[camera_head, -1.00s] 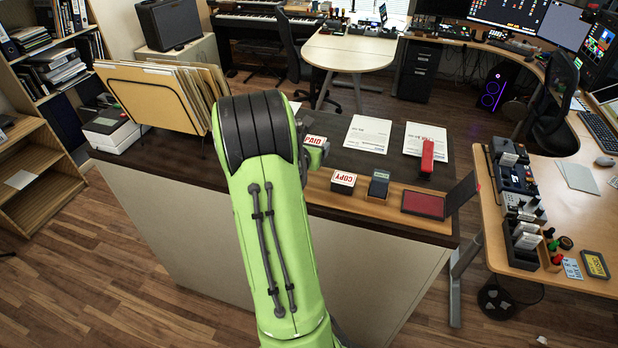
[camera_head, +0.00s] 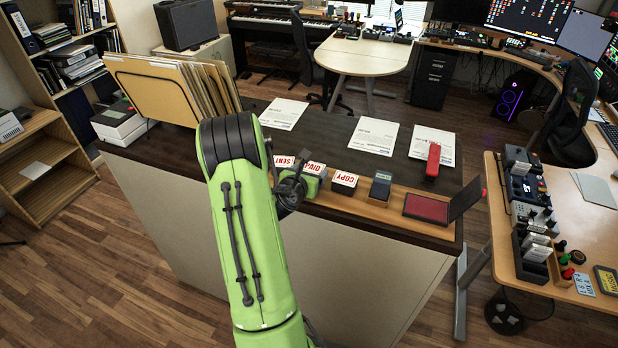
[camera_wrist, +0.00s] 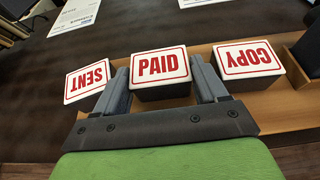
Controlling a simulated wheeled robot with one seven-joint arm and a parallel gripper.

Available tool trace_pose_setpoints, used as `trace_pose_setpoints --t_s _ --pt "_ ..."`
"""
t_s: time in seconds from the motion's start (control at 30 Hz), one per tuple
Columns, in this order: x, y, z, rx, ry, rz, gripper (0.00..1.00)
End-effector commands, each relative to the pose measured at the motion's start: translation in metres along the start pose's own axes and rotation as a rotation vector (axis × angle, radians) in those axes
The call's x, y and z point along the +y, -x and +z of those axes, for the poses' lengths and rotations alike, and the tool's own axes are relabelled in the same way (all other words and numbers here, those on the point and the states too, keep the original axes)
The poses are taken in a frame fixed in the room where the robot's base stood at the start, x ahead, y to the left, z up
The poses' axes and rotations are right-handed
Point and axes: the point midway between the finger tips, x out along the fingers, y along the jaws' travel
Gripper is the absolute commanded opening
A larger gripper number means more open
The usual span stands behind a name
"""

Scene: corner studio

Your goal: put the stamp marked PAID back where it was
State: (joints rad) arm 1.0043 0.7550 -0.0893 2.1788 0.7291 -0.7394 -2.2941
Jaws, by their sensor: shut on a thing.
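The PAID stamp (camera_wrist: 160,67), a white block with red lettering, is between the fingers of my gripper (camera_wrist: 161,86), which is shut on it. It also shows in the head view (camera_head: 315,168), partly behind my arm, its lettering upside down there. The SENT stamp (camera_head: 284,161) is to its left and the COPY stamp (camera_head: 345,179) to its right. In the wrist view, the SENT stamp (camera_wrist: 87,83) is turned at an angle close to the left finger. The COPY stamp (camera_wrist: 248,60) is near the right finger. The PAID stamp's underside is hidden; I cannot tell whether it touches the wooden tray (camera_head: 385,213).
A dark stamp-like block (camera_head: 381,185), a red stapler (camera_head: 433,162) and an open red ink pad (camera_head: 426,208) are to the right. Paper sheets (camera_head: 374,135) lie behind. A folder rack (camera_head: 155,88) stands at the desk's left.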

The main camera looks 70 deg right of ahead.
Motion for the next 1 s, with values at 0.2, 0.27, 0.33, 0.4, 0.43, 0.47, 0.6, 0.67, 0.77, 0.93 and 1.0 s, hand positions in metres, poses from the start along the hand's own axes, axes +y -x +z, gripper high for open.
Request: trace_pose_setpoints --t_s 0.2,0.27,0.33,0.4,0.43,0.47,0.6,0.67,0.77,0.93,1.0 --pt "0.000 -0.003 -0.006 -0.002 -0.001 0.001 0.41" --pt "0.000 -0.003 -0.007 -0.002 0.000 0.001 0.41" --pt "0.000 -0.004 -0.010 -0.001 0.000 0.001 0.41" --pt "0.001 -0.004 -0.010 -0.001 0.000 0.001 0.76" --pt "0.001 -0.004 -0.010 -0.001 0.000 0.001 0.81" --pt "0.001 -0.004 -0.010 -0.001 0.000 0.001 0.82" --pt "0.000 -0.004 -0.010 -0.001 0.000 0.001 0.82" --pt "0.000 -0.004 -0.010 -0.001 0.000 0.001 0.82" --pt "0.000 -0.002 -0.005 -0.001 -0.002 0.000 0.82" --pt "0.002 0.030 -0.008 0.000 0.003 0.006 0.82" --pt "0.003 0.051 -0.009 0.000 0.004 0.008 0.82"
